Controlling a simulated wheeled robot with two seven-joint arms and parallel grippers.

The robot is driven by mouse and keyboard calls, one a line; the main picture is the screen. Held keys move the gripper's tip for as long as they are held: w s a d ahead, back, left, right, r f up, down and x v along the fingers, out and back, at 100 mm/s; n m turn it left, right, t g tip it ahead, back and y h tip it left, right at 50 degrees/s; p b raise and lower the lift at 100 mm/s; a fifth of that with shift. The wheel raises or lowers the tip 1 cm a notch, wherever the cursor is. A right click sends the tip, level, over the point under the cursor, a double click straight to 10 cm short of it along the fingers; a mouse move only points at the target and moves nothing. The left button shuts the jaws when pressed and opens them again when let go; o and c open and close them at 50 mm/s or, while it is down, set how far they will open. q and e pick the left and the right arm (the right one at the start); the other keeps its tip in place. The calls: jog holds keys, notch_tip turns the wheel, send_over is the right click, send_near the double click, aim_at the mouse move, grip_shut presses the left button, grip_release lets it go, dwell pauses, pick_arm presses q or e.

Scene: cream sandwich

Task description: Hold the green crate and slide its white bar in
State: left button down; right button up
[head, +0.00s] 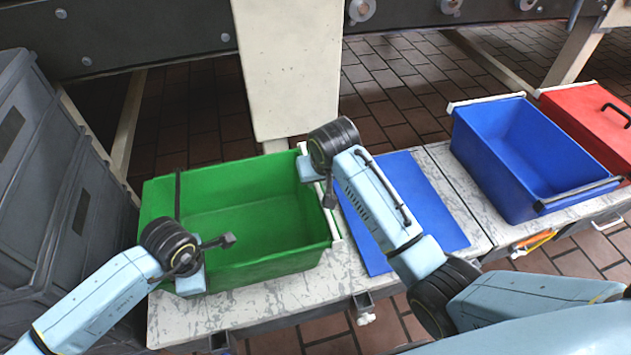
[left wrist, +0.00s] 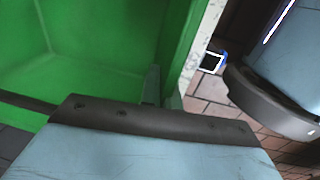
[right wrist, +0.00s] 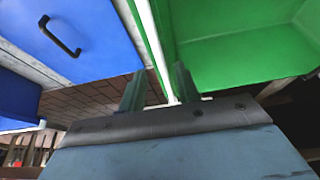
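The open green crate (head: 245,265) sits on a mottled white bench, with a dark bar across its left part. A white bar (head: 336,228) runs along the crate's right edge; the right wrist view shows it too (right wrist: 151,38). My left gripper (head: 222,242) is at the crate's front left; in the left wrist view its fingers (left wrist: 164,88) are close together across the crate wall and appear shut on it. My right gripper (head: 330,190) is at the white bar. In the right wrist view its fingers (right wrist: 158,90) stand apart, one on each side of the bar.
A blue lid (head: 440,220) lies on the bench right of the green crate. A blue crate (head: 500,185) and a red lidded box (head: 590,120) stand farther right. Grey stacked crates (head: 60,190) crowd the left. A pale post (head: 290,70) rises behind.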

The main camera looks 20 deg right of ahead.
aim_at(317, 186)
jog(key=shift+x, duration=1.55)
jog(key=shift+r, duration=0.1)
grip_shut()
